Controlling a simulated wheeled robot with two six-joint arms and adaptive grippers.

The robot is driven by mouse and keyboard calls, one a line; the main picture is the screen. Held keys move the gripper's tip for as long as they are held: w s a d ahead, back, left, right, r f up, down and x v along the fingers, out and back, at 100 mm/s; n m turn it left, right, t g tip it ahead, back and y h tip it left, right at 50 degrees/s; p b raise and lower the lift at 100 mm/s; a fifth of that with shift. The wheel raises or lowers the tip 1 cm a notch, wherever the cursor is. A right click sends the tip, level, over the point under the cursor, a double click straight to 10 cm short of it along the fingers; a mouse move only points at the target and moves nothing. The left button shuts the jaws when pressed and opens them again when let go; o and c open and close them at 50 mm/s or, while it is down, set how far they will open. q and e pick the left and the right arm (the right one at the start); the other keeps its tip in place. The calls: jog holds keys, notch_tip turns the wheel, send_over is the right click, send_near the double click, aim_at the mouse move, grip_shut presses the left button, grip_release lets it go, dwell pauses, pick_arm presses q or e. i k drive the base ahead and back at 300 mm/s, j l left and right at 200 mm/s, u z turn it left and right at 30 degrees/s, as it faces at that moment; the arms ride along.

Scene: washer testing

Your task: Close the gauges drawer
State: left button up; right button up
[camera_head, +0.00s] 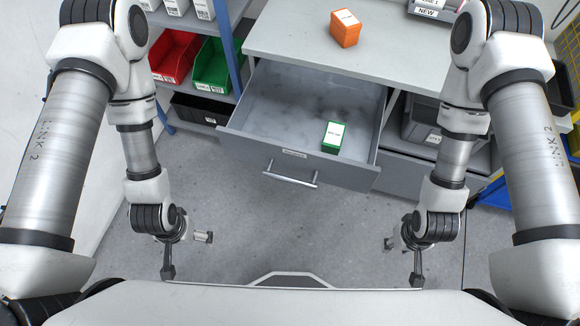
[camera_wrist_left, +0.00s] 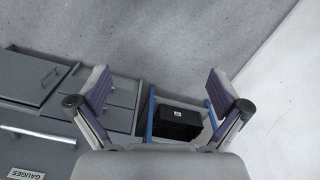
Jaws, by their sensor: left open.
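The gauges drawer (camera_head: 225,140) is pulled well out of the grey cabinet in the head view. Its bar handle (camera_head: 290,178) is on the front face, under a small label. A green box with a white top (camera_head: 334,138) stands inside, toward the front right. My left gripper (camera_head: 188,254) is open and empty, in front of the drawer and left of the handle. In the left wrist view (camera_wrist_left: 160,100) its fingers are apart, and a label reading GAUGES (camera_wrist_left: 27,174) shows upside down at the lower left. My right gripper (camera_head: 402,262) is open and empty, right of the handle.
An orange box (camera_head: 345,29) stands on the grey countertop (camera_head: 290,40). At left, a shelf with a blue post (camera_head: 228,45) holds a red bin (camera_head: 173,57) and a green bin (camera_head: 212,68). A dark bin (camera_head: 422,122) sits at right. The floor before the drawer is clear.

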aim_at(279, 121)
jog(key=k+l+z, duration=0.1)
jog(key=l, duration=0.4)
jog(key=k+l+z, duration=0.15)
jog(key=l, duration=0.35)
jog(key=l+z, duration=0.1)
jog(key=l, duration=0.4)
jog(key=k, duration=0.05)
